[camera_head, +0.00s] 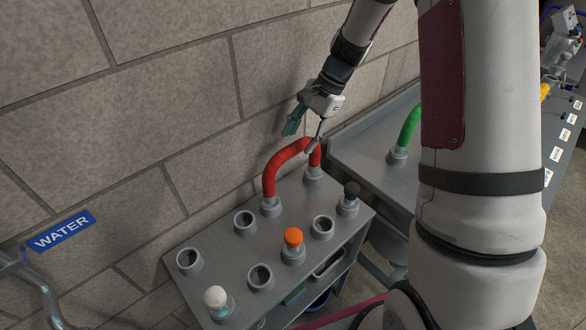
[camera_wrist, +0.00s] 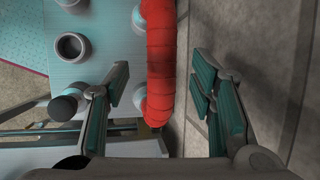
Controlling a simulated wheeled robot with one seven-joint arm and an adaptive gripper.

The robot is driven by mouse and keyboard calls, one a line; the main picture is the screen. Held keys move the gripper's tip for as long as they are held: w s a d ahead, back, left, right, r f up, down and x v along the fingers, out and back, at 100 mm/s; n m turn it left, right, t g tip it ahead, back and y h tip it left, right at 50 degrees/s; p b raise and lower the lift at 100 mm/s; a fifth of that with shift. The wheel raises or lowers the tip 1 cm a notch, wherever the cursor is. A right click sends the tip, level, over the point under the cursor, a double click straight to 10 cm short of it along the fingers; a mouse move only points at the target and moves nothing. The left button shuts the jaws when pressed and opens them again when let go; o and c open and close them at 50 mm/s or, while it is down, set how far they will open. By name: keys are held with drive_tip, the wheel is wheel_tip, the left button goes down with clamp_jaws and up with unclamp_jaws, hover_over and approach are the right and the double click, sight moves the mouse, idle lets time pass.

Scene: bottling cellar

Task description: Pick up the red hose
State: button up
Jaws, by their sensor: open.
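The red hose (camera_head: 285,158) is a short arched piece with both ends in grey sockets on a metal bench (camera_head: 215,240), near the wall. My gripper (camera_head: 304,138) is open above the hose in the head view, close to its right end. In the wrist view the red hose (camera_wrist: 160,60) runs down the middle, between the two open fingers of my gripper (camera_wrist: 165,95). I see room between the hose and each finger.
An orange cap (camera_head: 293,237), a white cap (camera_head: 215,296) and a black cap (camera_head: 351,190) sit in sockets on the bench, among several empty sockets. A green hose (camera_head: 410,127) stands on the neighbouring bench. The block wall (camera_head: 150,110) is close behind the red hose.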

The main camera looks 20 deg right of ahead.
sight(296, 144)
drive_tip(key=x, duration=0.5)
drive_tip(key=shift+w, duration=0.1)
drive_tip(key=shift+c, duration=0.5)
clamp_jaws()
